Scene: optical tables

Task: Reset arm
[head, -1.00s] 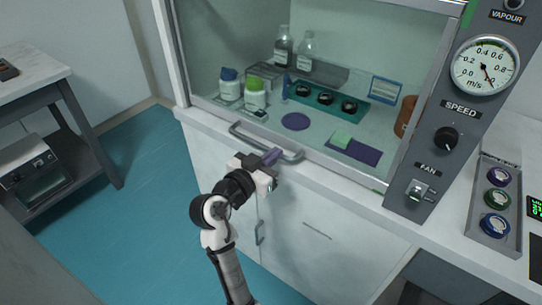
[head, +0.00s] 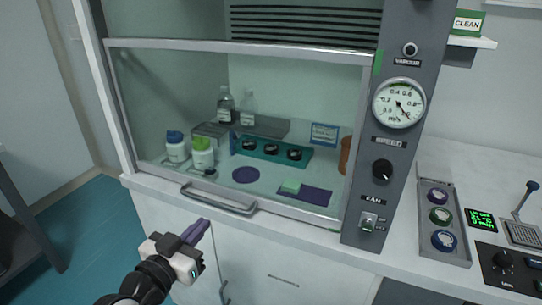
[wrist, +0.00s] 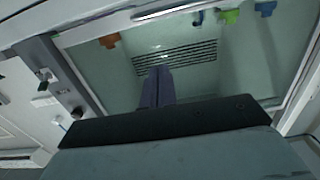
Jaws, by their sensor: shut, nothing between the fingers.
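My gripper (head: 196,231) is at the lower left of the head view, in front of the fume hood's bench edge and just below the sash handle (head: 218,199). Its purple fingers are together with nothing between them. In the wrist view the shut fingers (wrist: 157,88) point toward the hood's glass and the dark slotted vent (wrist: 176,60). The fingers look apart from the handle. The lower part of my arm is out of the head view.
Behind the hood glass are bottles (head: 202,154), a teal rack (head: 262,152) and a purple mat (head: 304,195). A control column with a gauge (head: 399,103) stands right of the glass. A tray of round items (head: 441,222) lies on the right bench. Open floor (head: 95,225) is at left.

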